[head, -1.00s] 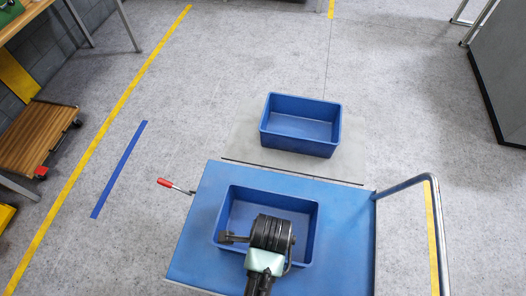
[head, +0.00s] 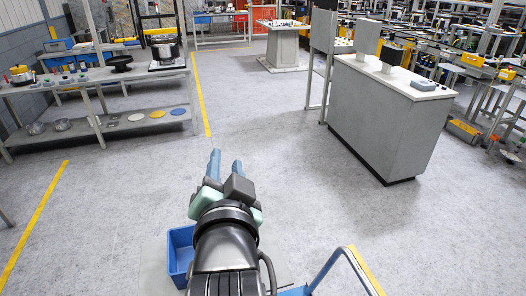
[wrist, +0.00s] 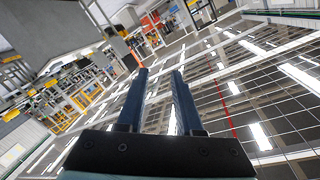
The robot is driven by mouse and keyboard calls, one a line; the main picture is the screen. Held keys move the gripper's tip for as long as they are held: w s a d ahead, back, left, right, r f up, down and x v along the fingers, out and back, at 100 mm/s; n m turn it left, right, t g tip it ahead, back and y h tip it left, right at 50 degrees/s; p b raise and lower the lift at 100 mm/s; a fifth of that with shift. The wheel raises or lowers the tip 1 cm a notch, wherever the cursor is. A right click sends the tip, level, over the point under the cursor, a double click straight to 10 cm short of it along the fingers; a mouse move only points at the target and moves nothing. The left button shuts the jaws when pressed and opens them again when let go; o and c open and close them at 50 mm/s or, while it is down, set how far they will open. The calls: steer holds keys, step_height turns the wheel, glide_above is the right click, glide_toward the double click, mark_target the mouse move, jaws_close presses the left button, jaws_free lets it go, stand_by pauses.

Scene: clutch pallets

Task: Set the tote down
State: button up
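A blue tote (head: 179,252) shows low in the head view, left of my arm and partly hidden behind it. It rests on a pale patch of floor beyond the trolley. My gripper (head: 225,160) is raised and points forward, apart from the tote. In the wrist view my gripper (wrist: 159,72) has its two fingers spread with nothing between them. The second tote is not visible now.
A blue trolley's handle (head: 338,262) shows at the bottom edge. A grey cabinet (head: 385,120) stands right, shelving with pots (head: 100,130) left. A yellow line (head: 38,222) marks the floor. The middle floor is clear.

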steer(key=s+d+r+n+t, duration=0.2)
steer(key=s+r+t, duration=0.1)
steer(key=r, duration=0.6)
steer(key=s+d+r+n+t+h, duration=0.1)
steer(key=s+r+t, duration=0.3)
steer(key=r, duration=0.6)
steer(key=s+d+r+n+t+h, duration=0.1)
steer(key=s+d+r+n+t, duration=0.1)
steer(key=s+r, duration=0.4)
step_height(320, 180, up, 4)
steer(key=shift+s+d+r+n+t, duration=0.2)
steer(key=shift+s+d+n+t, duration=0.15)
steer(key=shift+t, duration=0.55)
